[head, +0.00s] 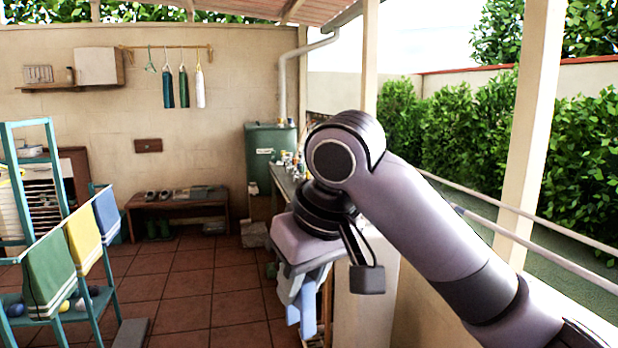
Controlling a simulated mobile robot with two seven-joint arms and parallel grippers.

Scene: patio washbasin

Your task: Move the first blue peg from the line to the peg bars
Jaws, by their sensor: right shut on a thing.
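I cannot make out the peg bars for certain. My left gripper is not in view.
A teal rack (97,290) with green, yellow and blue towels stands at the left. A wooden bench (178,200) and a green tank (268,150) stand by the back wall. The counter (286,182) holds several small items. The tiled floor (215,300) between is mostly clear.

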